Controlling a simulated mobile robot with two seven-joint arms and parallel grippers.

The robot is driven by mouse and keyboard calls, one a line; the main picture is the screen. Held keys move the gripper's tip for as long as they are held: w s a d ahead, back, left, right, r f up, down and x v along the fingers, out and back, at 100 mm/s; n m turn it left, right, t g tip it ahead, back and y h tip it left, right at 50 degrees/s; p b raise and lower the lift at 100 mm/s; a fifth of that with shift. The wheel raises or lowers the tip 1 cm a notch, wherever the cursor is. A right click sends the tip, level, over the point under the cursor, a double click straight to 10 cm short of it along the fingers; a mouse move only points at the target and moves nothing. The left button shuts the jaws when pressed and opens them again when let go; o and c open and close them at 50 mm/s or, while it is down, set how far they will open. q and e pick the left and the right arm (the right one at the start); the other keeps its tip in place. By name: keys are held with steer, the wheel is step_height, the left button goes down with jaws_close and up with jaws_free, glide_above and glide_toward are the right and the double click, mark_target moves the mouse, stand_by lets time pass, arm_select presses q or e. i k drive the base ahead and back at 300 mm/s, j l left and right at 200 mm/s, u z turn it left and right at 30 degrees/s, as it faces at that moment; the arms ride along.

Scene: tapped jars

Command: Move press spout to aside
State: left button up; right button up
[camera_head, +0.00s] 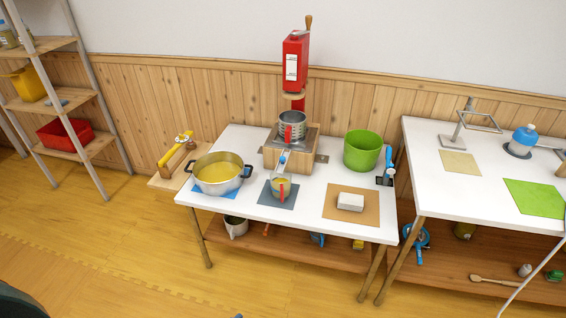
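A red press (296,60) with a wooden lever on top stands at the back of the white table. Under it a metal cylinder (292,124) with a red handle sits on a wooden block base (291,155). The press spout (281,162), pale with a blue part, sticks out from the front of the base. It points down toward a small cup (280,189) with yellow contents and a red handle, on a dark grey mat (263,195). Whether the spout touches the cup I cannot tell. Neither of my grippers is in view.
A pot (239,187) of yellow contents stands left on a blue mat. A green bucket (362,151) stands right of the press. A white block (350,202) lies on a brown mat (367,215). A second white table (433,168) is at right, a shelf rack (55,90) at left.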

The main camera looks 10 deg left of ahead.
mark_target(281, 167)
steer(key=i+j+z, duration=0.1)
steer(key=i+z, duration=0.15)
steer(key=i, duration=0.25)
steer(key=i+j+z, duration=0.2)
steer(key=i, duration=0.3)
